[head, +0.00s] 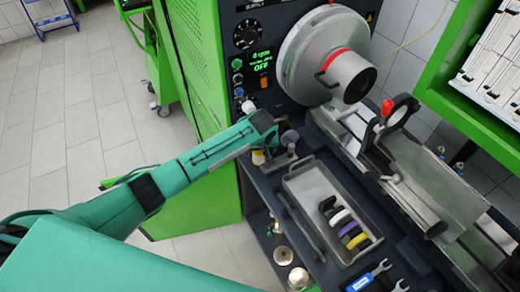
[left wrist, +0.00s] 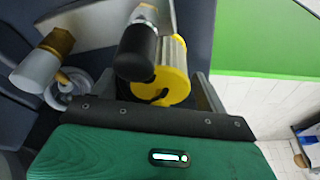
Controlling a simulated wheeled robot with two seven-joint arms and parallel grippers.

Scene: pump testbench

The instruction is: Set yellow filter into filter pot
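I cannot make out the filter pot with certainty. My right gripper is not in view.
A grey tray (head: 303,185) holds several coloured rings. A pump testbench with a large round drum (head: 322,55) stands behind. A pale cup with a brass neck (left wrist: 38,66) is left of the filter.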

